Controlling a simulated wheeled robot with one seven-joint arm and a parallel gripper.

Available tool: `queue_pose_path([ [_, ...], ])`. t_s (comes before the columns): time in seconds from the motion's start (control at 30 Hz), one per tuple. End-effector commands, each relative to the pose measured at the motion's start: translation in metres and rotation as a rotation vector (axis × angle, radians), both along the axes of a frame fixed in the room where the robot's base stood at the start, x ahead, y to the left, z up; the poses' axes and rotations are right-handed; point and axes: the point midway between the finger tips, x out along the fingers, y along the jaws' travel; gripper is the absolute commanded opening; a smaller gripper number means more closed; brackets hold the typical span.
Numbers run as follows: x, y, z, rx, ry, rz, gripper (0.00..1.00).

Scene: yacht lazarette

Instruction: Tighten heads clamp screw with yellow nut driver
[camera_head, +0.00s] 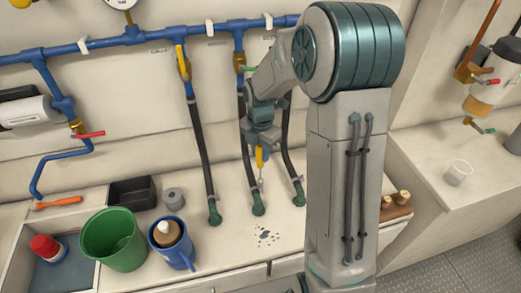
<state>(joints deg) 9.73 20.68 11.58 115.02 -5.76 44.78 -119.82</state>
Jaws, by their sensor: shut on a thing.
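My gripper (260,146) is shut on the yellow nut driver (259,158) and holds it upright, shaft down, in front of the back wall. The driver's thin shaft points down toward the bench near the middle and right dark hoses. Three dark hoses run down from the blue pipe to green end fittings: left (214,214), middle (258,205) and right (299,195). My arm hides the upper part of the right hose. The clamp screws are too small to make out, and I cannot tell which hose is the heads one or whether the driver tip touches anything.
A clear cup (458,172) stands right.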

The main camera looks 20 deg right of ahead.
Motion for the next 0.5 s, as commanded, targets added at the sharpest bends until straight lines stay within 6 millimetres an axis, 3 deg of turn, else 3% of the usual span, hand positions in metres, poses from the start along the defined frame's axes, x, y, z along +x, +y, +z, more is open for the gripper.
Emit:
queue_pose_path([
  [0.5,-0.0001,0.0001,-0.0086,0.0,0.0,-0.008,0.0],
])
